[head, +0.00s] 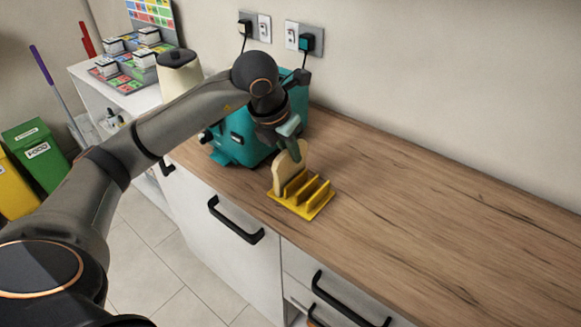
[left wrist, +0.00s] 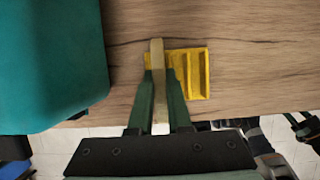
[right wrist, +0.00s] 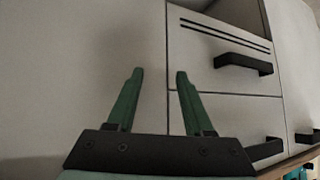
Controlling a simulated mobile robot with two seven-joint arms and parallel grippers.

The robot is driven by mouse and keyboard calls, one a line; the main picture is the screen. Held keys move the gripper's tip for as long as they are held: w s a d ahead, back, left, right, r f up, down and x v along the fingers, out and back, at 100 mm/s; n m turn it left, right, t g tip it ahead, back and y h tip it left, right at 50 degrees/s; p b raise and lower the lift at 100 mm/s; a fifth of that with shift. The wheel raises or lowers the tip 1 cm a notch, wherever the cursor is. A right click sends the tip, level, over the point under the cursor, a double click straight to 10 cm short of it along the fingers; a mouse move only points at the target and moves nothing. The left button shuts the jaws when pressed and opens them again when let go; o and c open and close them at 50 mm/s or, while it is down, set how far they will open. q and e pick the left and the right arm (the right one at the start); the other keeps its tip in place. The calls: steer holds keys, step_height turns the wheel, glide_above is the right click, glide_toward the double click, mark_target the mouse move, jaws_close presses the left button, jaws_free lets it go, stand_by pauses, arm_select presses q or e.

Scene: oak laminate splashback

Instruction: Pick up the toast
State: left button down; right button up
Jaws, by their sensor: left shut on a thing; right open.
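The slice of toast (head: 289,172) is pale and stands upright at the left end of the yellow toast rack (head: 314,206). My left gripper (head: 296,152) is shut on it from above. In the left wrist view the toast (left wrist: 157,57) is edge-on between the fingers, over the left part of the rack (left wrist: 197,75). I cannot tell whether the toast's bottom edge rests in the rack. The rack's other slots look empty. My right gripper (right wrist: 158,76) is open and empty, in front of white cabinet fronts.
A teal toaster (head: 240,137) stands on the wooden counter (head: 420,215) just left of the rack, partly behind my left arm. The counter to the right is clear. A cream kettle (head: 178,72) is behind my arm. Black handles (head: 235,222) jut from the cabinet fronts.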

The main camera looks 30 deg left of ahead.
stand_by(0.5)
arm_select(q)
steer(key=shift+r+p, duration=0.4)
step_height(320, 180, up, 4)
steer(key=shift+s+f, duration=0.15)
steer(key=shift+f, duration=0.05)
steer(key=s+d+r, duration=0.2)
steer(key=s+r, duration=0.7)
steer(key=s, duration=0.4)
steer(key=shift+s+d+p, duration=0.25)
steer(key=shift+d+p, duration=0.05)
steer(key=shift+p, duration=0.15)
steer(key=shift+r, duration=0.1)
